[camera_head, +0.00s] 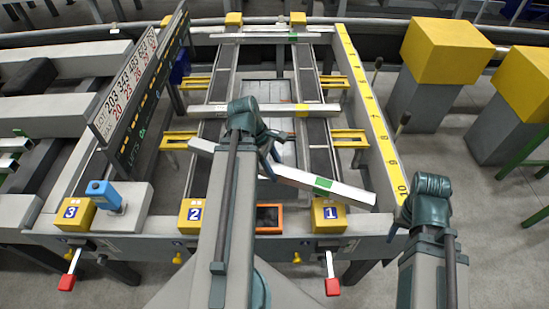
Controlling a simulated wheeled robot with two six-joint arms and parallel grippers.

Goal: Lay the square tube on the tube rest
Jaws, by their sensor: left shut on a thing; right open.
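A long pale grey square tube with a green mark (345,191) lies slanted across the near part of the runout table (62,222), its right end nearer me. My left gripper (271,160) is shut on this tube near its middle, with the jaws mostly hidden by my arm. Whether the tube touches anything below is unclear. Yellow brackets stand in pairs beside the rails, left (178,139) and right (348,139); I cannot tell which part is the tube rest. My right gripper (394,228) is open near the table's right front corner, mostly hidden by my arm.
A tube with a yellow mark (275,110) lies across the rails beyond the held one, and another with a green mark (265,37) at the far end. A numbered yellow scale (367,100) runs along the right. A sign board (122,92) stands left. A blue item (103,193) stands front left.

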